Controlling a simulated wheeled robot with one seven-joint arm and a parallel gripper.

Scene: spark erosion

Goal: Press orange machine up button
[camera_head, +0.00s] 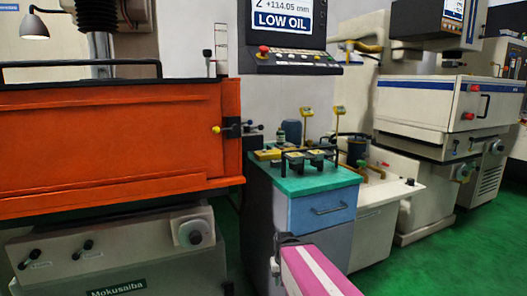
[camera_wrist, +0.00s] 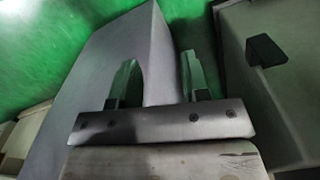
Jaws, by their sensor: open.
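The orange machine (camera_head: 110,140) fills the left of the head view, with a yellow knob and black latch (camera_head: 228,128) at its right edge. A control panel (camera_head: 290,62) with a red button and small keys sits under a screen (camera_head: 287,17) reading "LOW OIL". I cannot tell which control is the up button. My gripper (camera_wrist: 158,78) shows in the wrist view with its two fingers apart and nothing between them. Behind them are a grey surface and green floor. In the head view my pink and white arm is low in the middle, apart from the panel.
A grey cabinet with a green top (camera_head: 305,178) and blue drawer (camera_head: 322,208) stands right of the orange machine, carrying black fixtures. A white machine (camera_head: 445,105) is farther right. Green floor (camera_head: 440,255) is open at lower right.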

